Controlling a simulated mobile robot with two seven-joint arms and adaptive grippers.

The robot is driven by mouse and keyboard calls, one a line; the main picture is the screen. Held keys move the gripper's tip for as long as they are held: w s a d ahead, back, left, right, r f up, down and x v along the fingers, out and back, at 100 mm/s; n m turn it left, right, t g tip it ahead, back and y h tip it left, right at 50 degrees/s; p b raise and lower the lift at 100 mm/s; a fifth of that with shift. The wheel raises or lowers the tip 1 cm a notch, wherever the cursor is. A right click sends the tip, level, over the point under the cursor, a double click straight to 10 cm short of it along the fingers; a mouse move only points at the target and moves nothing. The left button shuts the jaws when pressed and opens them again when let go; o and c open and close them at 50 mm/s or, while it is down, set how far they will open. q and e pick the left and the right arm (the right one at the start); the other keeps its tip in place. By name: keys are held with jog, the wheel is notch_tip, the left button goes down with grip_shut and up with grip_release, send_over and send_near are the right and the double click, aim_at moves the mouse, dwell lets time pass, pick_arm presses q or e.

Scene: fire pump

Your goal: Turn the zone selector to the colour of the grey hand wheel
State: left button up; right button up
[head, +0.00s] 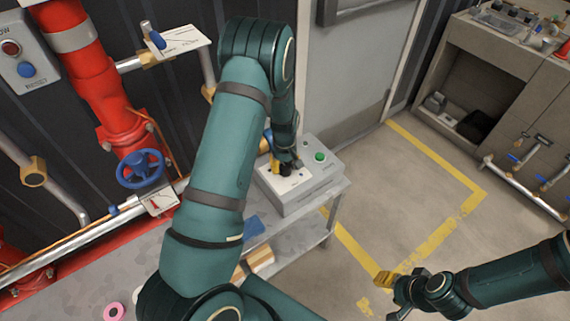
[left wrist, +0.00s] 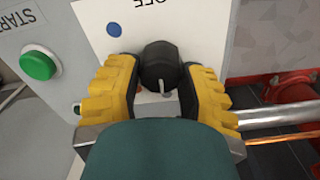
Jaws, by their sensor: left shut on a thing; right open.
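The plate is on top of a grey box (head: 327,184); in the head view the knob is mostly hidden by my gripper. My left gripper (head: 287,164) is shut on the knob, with its yellow fingers on both sides of it, as the left wrist view (left wrist: 160,88) shows. My right gripper (head: 393,296) is open and empty over the floor. A blue hand wheel (head: 140,168) is on the red pipework; I see no grey hand wheel.
A green START button (head: 320,156) is on the box beside the plate. The box stands on a grey bench (head: 325,212). A red pipe (head: 95,85) rises at left. The floor (head: 425,180) with yellow lines is clear at right.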

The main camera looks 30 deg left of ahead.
aim_at(285, 165)
pick_arm(q)
jog(key=shift+s+f+n, duration=0.1)
jog(key=shift+n, duration=0.3)
jog(key=o, duration=1.2)
notch_tip(285, 165, up, 12)
jog(key=shift+r, duration=0.1)
